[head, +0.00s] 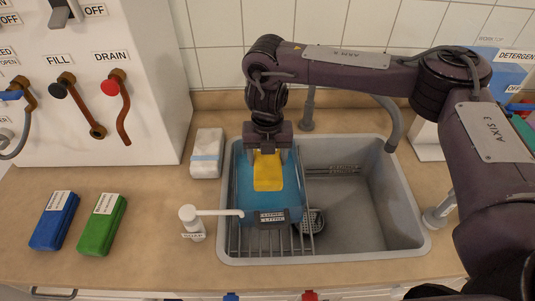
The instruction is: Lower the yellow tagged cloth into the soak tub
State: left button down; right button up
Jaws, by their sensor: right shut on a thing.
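The yellow cloth (267,174) hangs flat from my right gripper (268,151), which is shut on its upper edge. The blue tub (292,190) sits in the left part of the sink, with a dark label on its front. The cloth lies within the tub's outline in this view; I cannot tell whether it touches the contents or hangs above them. The tag on the cloth is not clearly visible. My left gripper is out of view.
The grey sink (345,215) has a wire rack (300,243) on its left side and a free right basin. The faucet (391,125) stands behind it. A white soap dispenser (192,224) stands left. Green (101,225) and blue (54,221) blocks lie further left.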

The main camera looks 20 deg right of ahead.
jog(key=shift+f+b, duration=1.55)
jog(key=shift+f, duration=1.1)
jog(key=shift+f+b, duration=1.2)
jog(key=shift+f, duration=0.75)
jog(key=o, duration=1.1)
jog(key=shift+r, duration=3.95)
